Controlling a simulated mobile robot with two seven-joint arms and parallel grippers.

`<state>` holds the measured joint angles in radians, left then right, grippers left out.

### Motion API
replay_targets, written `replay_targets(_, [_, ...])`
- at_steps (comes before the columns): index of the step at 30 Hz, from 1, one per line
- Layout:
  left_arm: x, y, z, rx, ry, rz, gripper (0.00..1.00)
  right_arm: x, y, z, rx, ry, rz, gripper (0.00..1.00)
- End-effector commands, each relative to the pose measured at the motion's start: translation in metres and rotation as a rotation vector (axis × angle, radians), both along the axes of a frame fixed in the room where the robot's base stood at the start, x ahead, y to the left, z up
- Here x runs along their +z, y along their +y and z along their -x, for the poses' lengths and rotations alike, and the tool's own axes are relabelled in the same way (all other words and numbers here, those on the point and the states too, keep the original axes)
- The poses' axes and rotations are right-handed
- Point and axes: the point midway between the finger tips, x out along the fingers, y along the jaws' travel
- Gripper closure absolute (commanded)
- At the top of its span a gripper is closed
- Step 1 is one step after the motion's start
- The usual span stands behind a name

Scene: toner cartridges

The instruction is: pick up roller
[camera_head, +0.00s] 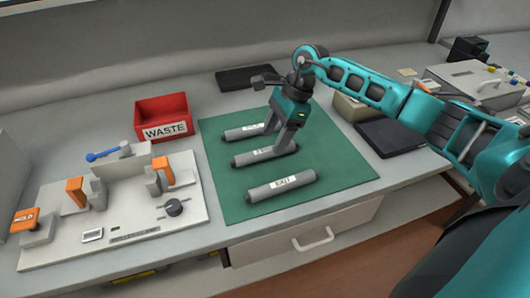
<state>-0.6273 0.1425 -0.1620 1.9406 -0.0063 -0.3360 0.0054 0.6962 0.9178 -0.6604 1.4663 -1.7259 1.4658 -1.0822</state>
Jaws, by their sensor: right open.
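Three grey rollers with white labels lie roughly parallel on a green mat (222,195). The back roller (238,133) and the middle roller (250,157) are partly covered by my right gripper (281,142). The front roller (282,187) is in full view, and its label is too small to read surely. My right gripper is open and points down over the right part of the middle roller, with its fingers at or very close to that roller. I cannot tell whether they touch it. My left gripper is not in view.
A red WASTE bin (162,110) stands left of the mat. A pale fixture board (120,228) with orange clamps and a blue-handled lever is at the left. A dark pad (390,138) lies right of the mat. The mat's front right is clear.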

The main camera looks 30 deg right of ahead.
Motion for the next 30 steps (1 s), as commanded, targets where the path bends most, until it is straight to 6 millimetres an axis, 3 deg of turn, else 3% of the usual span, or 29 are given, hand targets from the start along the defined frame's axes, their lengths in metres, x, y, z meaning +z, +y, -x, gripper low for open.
replay_targets(7, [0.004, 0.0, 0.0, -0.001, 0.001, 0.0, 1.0, -0.032, 0.018, -0.003, -0.002, 0.004, -0.002, 0.38])
replay_targets(16, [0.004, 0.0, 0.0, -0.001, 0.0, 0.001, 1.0, -0.037, 0.019, -0.004, -0.001, 0.002, 0.0, 0.38])
replay_targets(30, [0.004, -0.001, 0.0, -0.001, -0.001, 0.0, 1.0, -0.037, 0.019, -0.004, -0.001, 0.002, 0.0, 0.82])
